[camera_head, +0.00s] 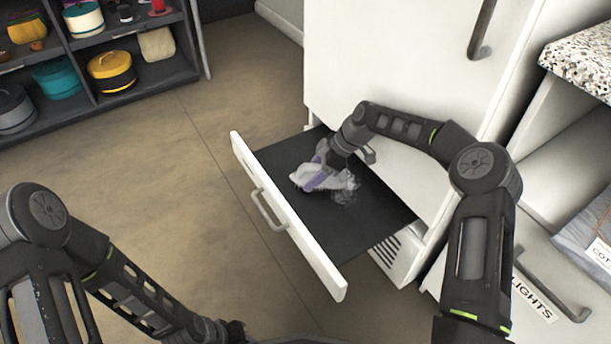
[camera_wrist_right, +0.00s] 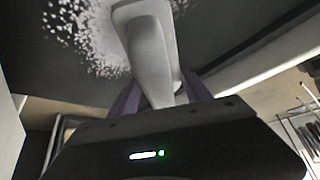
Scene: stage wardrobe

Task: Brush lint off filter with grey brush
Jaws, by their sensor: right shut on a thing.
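The filter (camera_head: 375,208) is a dark flat panel in a white-fronted drawer pulled out from the white cabinet. Pale fuzzy lint (camera_head: 345,196) lies on its middle, and the right wrist view shows it as white specks (camera_wrist_right: 97,38). My right gripper (camera_head: 317,172), with purple fingers, is shut on the grey brush (camera_head: 302,176) over the filter. The brush handle (camera_wrist_right: 152,55) runs up between the fingers in the wrist view. I cannot tell whether the brush touches the filter. My left gripper (camera_head: 234,331) is barely visible at the bottom edge; its fingers are unclear.
The drawer front (camera_head: 290,222) has a grey handle (camera_head: 265,210). The white cabinet (camera_head: 385,75) rises behind it. A dark shelf (camera_head: 95,45) with hats and tins stands at the upper left. The floor (camera_head: 190,170) left of the drawer is clear. A drawer labelled LIGHTS (camera_head: 535,300) is at right.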

